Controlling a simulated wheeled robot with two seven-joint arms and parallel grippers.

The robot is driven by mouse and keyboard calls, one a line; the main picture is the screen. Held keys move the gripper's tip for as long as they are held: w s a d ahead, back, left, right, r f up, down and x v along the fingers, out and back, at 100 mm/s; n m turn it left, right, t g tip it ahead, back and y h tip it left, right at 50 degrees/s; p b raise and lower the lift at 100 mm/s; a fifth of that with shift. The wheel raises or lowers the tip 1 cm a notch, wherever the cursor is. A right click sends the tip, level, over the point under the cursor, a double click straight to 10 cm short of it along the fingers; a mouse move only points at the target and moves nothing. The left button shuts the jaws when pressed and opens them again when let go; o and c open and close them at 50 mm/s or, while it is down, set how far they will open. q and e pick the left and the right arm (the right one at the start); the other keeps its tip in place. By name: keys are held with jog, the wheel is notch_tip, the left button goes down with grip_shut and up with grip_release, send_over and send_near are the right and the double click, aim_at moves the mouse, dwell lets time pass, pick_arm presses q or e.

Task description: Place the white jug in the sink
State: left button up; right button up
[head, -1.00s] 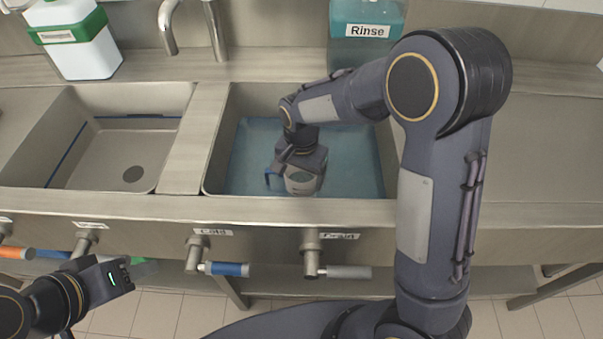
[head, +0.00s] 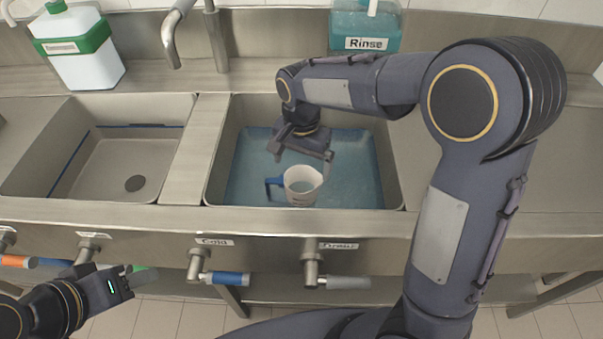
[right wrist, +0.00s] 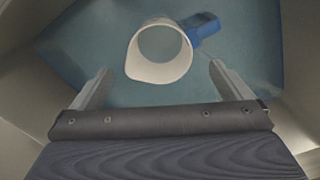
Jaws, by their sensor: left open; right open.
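The white jug (head: 302,186) with a blue handle stands upright in the right sink basin (head: 388,190), which has a blue bottom. In the right wrist view the jug (right wrist: 160,55) shows from above, its handle toward the upper right. My right gripper (head: 302,158) is above the jug, open and apart from it. In the right wrist view its two fingers (right wrist: 165,85) are spread wide with nothing between them; the jug is beyond the tips. My left gripper (head: 125,283) is at the lower left, in front of the sink, open with nothing seen in it.
The left basin (head: 120,165) is empty. A blue Rinse container (head: 364,25) stands behind the right basin. A white and green canister (head: 78,50) stands at the back left. Several valves, one labelled Cold (head: 222,278), line the front.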

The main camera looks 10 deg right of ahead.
jog(key=shift+r, duration=1.75)
